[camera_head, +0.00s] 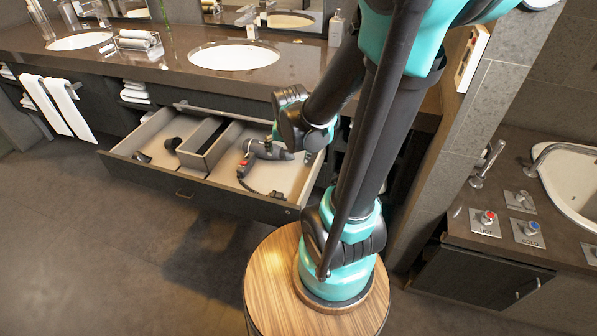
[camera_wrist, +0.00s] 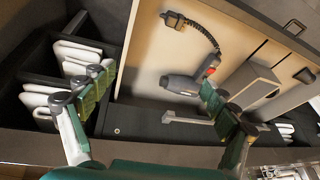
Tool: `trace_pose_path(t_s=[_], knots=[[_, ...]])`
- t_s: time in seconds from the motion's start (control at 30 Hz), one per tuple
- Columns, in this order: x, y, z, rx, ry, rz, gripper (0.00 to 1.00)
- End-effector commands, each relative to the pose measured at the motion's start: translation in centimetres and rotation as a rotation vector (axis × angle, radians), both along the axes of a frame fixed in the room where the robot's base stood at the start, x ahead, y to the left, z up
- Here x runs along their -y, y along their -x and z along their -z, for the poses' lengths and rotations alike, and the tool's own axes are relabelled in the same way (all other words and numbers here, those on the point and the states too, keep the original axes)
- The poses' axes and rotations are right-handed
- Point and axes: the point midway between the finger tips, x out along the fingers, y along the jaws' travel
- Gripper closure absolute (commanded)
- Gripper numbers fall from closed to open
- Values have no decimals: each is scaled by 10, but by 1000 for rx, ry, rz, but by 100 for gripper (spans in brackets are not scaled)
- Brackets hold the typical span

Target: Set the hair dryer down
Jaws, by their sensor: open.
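The hair dryer (camera_head: 265,150) is grey and lies in the right compartment of the open drawer (camera_head: 245,200). Its black cord curls toward the drawer front and ends in a plug (camera_head: 277,194). In the wrist view, the dryer body (camera_wrist: 180,85) and a red part near its handle show against the pale drawer floor. My gripper (camera_wrist: 157,78) is open, with its two fingers wide apart and nothing held between them. The right finger overlaps the handle area in this view; I cannot tell whether it touches. In the head view, my wrist hangs over the drawer's right side and partly hides the fingers.
A grey divider box (camera_head: 205,148) stands in the drawer's middle, with small dark items to its left. The counter (camera_head: 170,75) with sinks is behind the drawer.

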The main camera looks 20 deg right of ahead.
Motion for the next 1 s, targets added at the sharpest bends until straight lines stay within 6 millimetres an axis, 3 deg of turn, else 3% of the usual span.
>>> trace_pose_path(t_s=[0.1,0.33,1.0], knots=[[6,35,-2,0,41,-172,13],[8,74,2,7,104,-411,13],[8,81,3,11,119,-467,13]])
